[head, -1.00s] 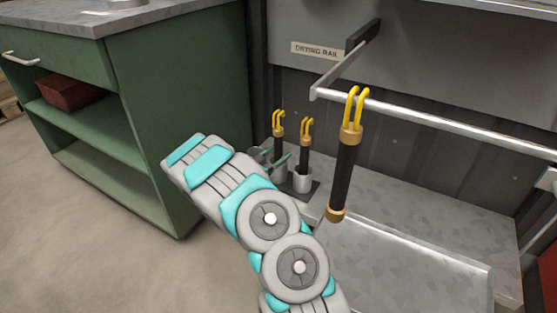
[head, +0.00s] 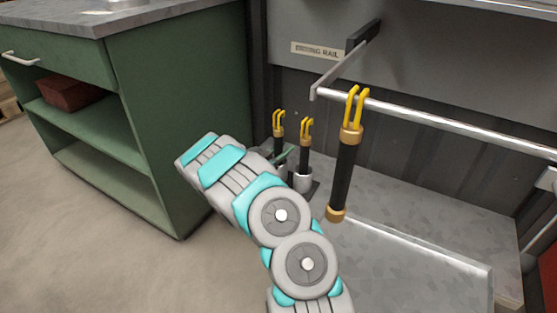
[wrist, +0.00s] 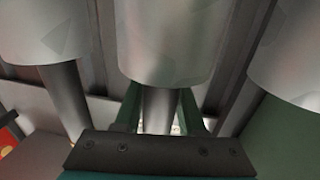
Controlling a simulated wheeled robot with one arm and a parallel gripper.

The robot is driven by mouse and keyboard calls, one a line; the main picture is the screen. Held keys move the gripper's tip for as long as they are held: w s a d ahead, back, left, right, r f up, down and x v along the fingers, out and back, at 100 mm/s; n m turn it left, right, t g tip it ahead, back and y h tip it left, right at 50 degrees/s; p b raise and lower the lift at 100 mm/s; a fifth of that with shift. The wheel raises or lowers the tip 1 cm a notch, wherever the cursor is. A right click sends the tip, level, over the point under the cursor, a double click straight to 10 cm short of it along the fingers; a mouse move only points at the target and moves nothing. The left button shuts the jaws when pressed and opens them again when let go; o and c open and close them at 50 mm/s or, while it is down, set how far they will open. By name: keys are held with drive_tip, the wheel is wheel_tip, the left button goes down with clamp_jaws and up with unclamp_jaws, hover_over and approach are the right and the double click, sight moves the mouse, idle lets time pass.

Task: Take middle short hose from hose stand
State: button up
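The hose stand (head: 315,188) is low beside the green cabinet, partly hidden by my arm. Two short black hoses with yellow loops and brass collars stand upright in it: one farther back (head: 278,131), which looks like the middle one, and one at the right (head: 305,146) in a grey cup. In the wrist view, three grey cups on posts show, and the middle cup (wrist: 165,40) is straight ahead. My gripper (wrist: 160,95) is open, its green fingers either side of the post (wrist: 158,118) below that cup in the picture; contact cannot be told. No hose shows between the fingers.
Another black hose (head: 345,170) hangs from the drying rail (head: 440,122), right of the stand. A green cabinet (head: 190,110) rises close on the left. A grey metal tray surface (head: 410,255) lies below the rail. Open floor (head: 90,240) is at the lower left.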

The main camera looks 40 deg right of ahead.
clamp_jaws()
drive_tip(key=shift+r, duration=0.15)
idle(0.5)
